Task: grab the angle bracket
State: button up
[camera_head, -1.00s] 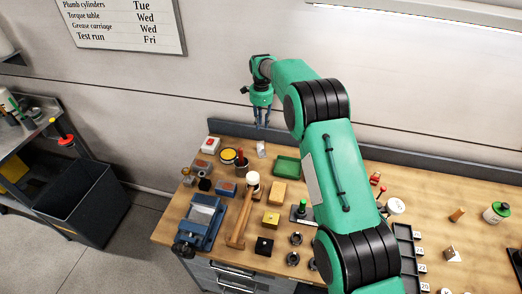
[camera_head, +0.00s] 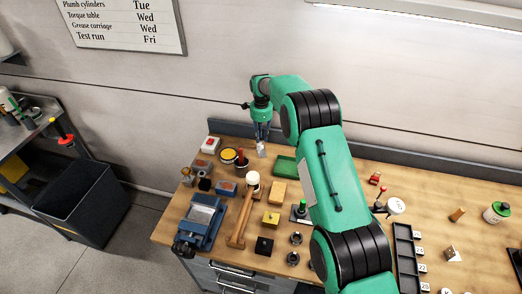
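My gripper (camera_head: 262,138) points down at the back of the bench, left of my arm. Its two fingers look apart. A small pale grey piece (camera_head: 261,150) is right at or just under the fingertips; it is too small to tell its shape surely, or whether the fingers touch it. A grey metal piece with a slanted outline and a dark spot (camera_head: 452,254) lies at the right of the bench, far from my gripper. I cannot tell for certain which of the two is the angle bracket.
A green tray (camera_head: 285,165) is right of the fingers. A yellow-topped round tin (camera_head: 228,155) and a dark pot with a red-topped item (camera_head: 241,161) are close on the left. A mallet (camera_head: 243,218) and blue vise (camera_head: 201,220) are nearer the front. The back ledge (camera_head: 228,127) runs behind.

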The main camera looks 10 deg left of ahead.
aim_at(261, 149)
jog(key=shift+s+a+f, duration=0.15)
jog(key=shift+f, duration=2.4)
grip_shut()
